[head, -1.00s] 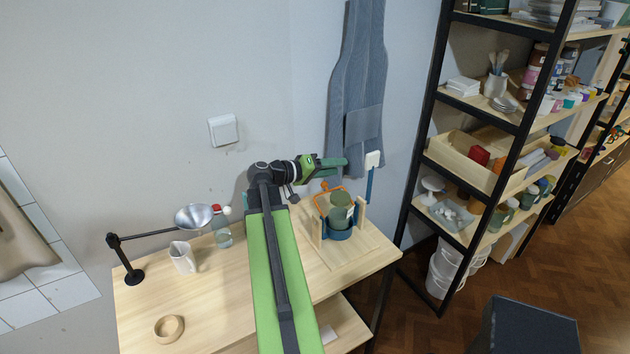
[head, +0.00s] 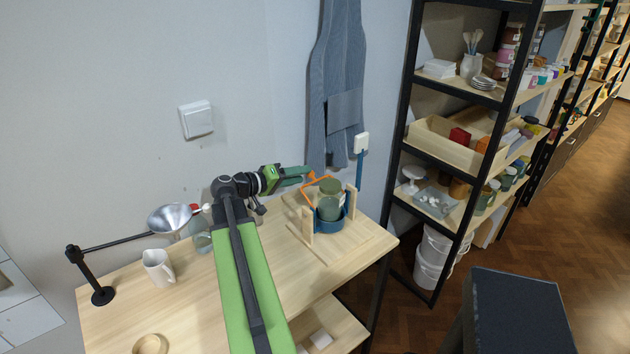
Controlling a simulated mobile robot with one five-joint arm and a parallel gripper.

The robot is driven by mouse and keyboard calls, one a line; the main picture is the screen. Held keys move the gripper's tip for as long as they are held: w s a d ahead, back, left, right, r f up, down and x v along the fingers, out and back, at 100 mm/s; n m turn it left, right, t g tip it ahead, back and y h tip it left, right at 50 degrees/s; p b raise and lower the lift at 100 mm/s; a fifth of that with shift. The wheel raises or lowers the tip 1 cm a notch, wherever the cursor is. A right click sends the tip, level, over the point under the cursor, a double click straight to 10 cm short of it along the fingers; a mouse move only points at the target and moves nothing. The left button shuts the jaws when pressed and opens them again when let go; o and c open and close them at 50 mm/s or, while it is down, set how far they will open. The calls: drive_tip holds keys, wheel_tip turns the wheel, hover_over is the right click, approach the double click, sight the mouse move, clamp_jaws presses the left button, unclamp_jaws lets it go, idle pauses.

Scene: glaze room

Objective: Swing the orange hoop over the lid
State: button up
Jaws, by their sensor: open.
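The orange hoop (head: 304,187) stands raised at the back of a wooden stand (head: 343,242) on the table. A green lidded jar (head: 330,205) sits in a blue ring holder (head: 331,226) between the stand's wooden posts. The lid (head: 330,186) is the green top of the jar, and the hoop is behind and to the left of it, not across its front. My gripper (head: 308,174) is beside the top of the hoop, at the back of the stand. The jaws are open; their exact gap to the hoop is too small to tell.
A metal bowl-shaped lamp (head: 170,218), a white pitcher (head: 158,267) and a bottle (head: 201,236) stand left on the table (head: 205,310). A wooden ring (head: 150,344) lies at the front left. A black-framed shelf (head: 400,150) stands right.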

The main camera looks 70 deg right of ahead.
drive_tip(key=shift+f, duration=0.1)
drive_tip(key=b+x, duration=0.1)
drive_tip(key=x, duration=0.6)
drive_tip(key=shift+d, duration=0.2)
drive_tip(key=shift+s, duration=0.1)
clamp_jaws()
idle(1.1)
